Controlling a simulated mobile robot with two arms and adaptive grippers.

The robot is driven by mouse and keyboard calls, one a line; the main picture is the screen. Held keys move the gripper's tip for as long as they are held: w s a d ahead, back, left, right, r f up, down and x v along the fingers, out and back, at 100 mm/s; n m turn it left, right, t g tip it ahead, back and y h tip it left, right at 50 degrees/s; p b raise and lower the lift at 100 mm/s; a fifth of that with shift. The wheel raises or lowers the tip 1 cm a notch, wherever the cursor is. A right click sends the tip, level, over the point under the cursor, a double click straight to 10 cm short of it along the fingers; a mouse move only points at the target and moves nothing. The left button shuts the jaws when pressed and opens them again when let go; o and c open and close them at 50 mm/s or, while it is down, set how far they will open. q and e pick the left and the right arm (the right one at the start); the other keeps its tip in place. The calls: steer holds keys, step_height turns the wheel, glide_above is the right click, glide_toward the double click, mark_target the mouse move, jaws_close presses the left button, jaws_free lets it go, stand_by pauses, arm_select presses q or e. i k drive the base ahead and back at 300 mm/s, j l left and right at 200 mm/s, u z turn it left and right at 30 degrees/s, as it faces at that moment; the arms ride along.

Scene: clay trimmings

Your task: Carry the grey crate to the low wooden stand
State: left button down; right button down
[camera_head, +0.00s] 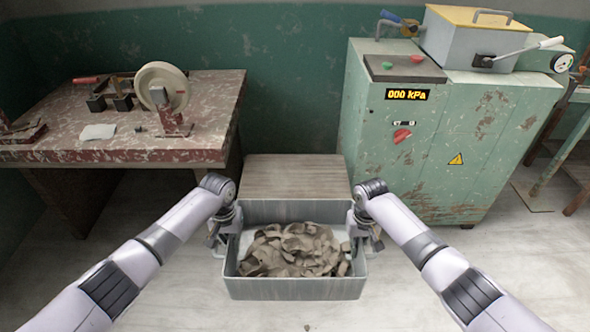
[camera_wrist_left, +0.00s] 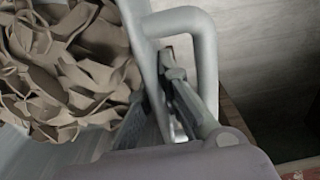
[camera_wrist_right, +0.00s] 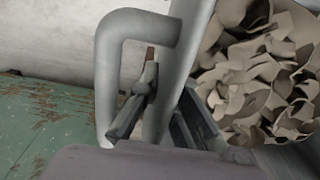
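The grey crate (camera_head: 300,289), open-topped and full of brown clay trimmings (camera_head: 295,249), is level in the middle of the head view. The low wooden stand (camera_head: 294,176) is just behind it, its plank top bare. My left gripper (camera_head: 224,236) is at the crate's left end; in the left wrist view its fingers (camera_wrist_left: 158,92) close on the wall beside the loop handle (camera_wrist_left: 205,60). My right gripper (camera_head: 366,234) is at the right end; its fingers (camera_wrist_right: 165,95) close on the wall beside the other handle (camera_wrist_right: 106,75). Whether the crate touches the floor is unclear.
A worn workbench (camera_head: 120,146) with a wheel device (camera_head: 162,88) stands at the left. A green machine cabinet (camera_head: 440,130) with a display stands right of the stand. Pale floor (camera_head: 480,285) is clear at the right; a small crumb (camera_head: 307,327) lies in front.

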mark_target(296, 183)
steer(key=i, duration=1.2)
